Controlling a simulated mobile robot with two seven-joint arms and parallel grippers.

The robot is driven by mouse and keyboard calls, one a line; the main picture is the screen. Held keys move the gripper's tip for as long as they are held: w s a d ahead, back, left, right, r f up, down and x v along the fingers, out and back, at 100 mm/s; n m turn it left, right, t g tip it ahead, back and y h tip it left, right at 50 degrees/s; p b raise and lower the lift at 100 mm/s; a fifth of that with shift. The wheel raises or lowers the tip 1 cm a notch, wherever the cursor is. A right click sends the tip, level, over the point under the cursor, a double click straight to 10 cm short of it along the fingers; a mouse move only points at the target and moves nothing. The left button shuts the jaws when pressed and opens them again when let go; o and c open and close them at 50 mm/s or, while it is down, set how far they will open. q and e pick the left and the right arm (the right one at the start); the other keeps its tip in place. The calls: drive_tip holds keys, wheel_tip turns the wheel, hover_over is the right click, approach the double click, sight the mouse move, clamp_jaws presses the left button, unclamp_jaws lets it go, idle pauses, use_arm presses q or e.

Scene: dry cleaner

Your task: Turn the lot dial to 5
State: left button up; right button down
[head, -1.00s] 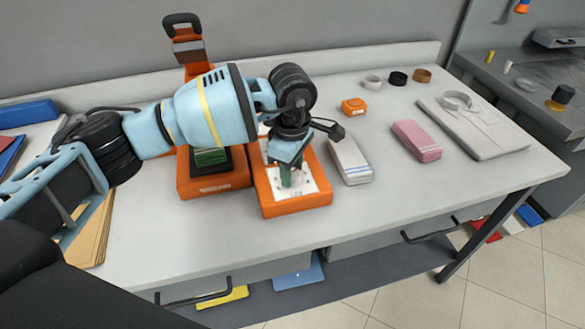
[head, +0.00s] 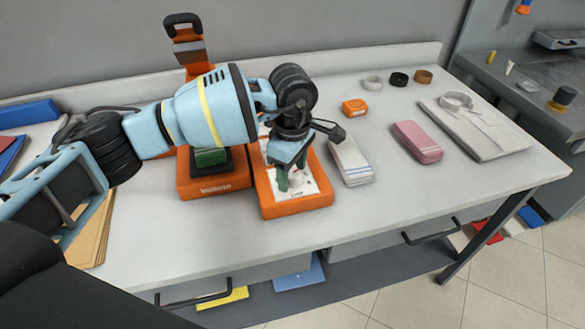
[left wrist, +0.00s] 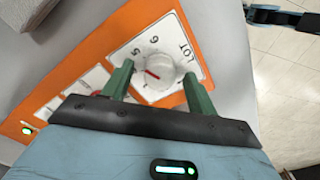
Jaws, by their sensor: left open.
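The lot dial (left wrist: 157,76) is a pale round knob with a red pointer line, on a white plate marked LOT, 5 and 6 in the left wrist view. The red line points up and left, a little below the printed 5; a finger hides part of the scale there. The plate belongs to an orange box (head: 296,207) on the table. My left gripper (head: 292,178) is over this box, pointing down. Its green fingers stand apart on either side of the dial in the left wrist view (left wrist: 158,90). Contact cannot be told. My right gripper is not seen.
An orange device with a dark top (head: 213,190) stands close to the left of the box. A white folded stack (head: 350,162) lies close to the right, then a pink one (head: 417,142) and a folded shirt (head: 475,125). The front of the grey table (head: 210,240) is clear.

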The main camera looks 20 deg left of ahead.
sight(292, 173)
use_arm(q)
wheel_tip(292, 173, up, 6)
drive_tip(key=shift+r, duration=0.9)
